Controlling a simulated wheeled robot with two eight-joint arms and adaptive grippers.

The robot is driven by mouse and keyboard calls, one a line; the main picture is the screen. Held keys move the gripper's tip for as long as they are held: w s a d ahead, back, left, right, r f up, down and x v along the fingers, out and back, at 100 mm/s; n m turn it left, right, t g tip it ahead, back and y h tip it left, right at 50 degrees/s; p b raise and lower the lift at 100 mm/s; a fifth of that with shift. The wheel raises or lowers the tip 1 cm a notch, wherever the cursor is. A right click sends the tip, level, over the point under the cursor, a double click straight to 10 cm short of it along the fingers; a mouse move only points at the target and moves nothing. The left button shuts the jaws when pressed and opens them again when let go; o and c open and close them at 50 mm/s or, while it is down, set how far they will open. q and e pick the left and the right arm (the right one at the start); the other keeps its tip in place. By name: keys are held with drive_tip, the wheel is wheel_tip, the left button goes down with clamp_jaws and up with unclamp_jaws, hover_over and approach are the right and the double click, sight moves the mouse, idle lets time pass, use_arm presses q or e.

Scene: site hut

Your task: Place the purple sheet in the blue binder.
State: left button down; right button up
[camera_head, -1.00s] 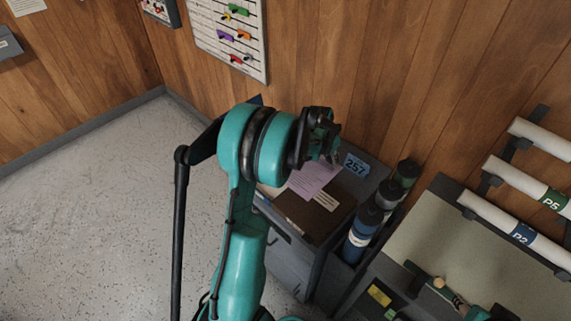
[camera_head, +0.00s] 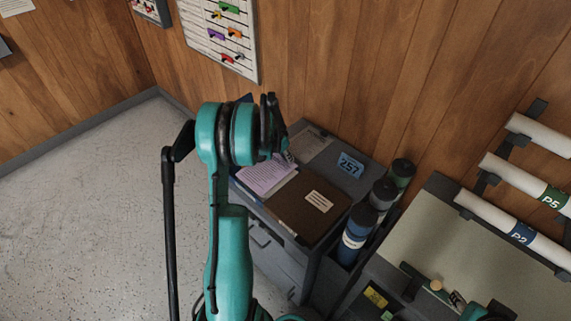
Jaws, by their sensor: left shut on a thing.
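The purple sheet (camera_head: 262,178), printed with lines of text, is tilted over the left part of the cabinet top. My left gripper (camera_head: 284,157) is shut on its upper right edge. The fingers are small and dark, partly hidden by my wrist. I cannot tell whether the sheet touches the binder.
A brown folder (camera_head: 306,206) with a white label lies right of the sheet on the grey cabinet (camera_head: 325,163). A blue "257" card (camera_head: 350,165) lies behind it. Dark bottles (camera_head: 358,233) stand at the cabinet's right side. Rolled papers (camera_head: 497,218) sit farther right.

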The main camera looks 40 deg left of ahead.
sight(285, 162)
use_arm(q)
wheel_tip(285, 162, down, 4)
drive_tip(key=shift+b, duration=0.7)
drive_tip(key=shift+r, duration=0.1)
drive_tip(key=shift+f, duration=0.25)
drive_tip(key=c, duration=1.3)
unclamp_jaws()
drive_tip(key=shift+d, duration=0.1)
drive_tip(key=shift+o, duration=0.2)
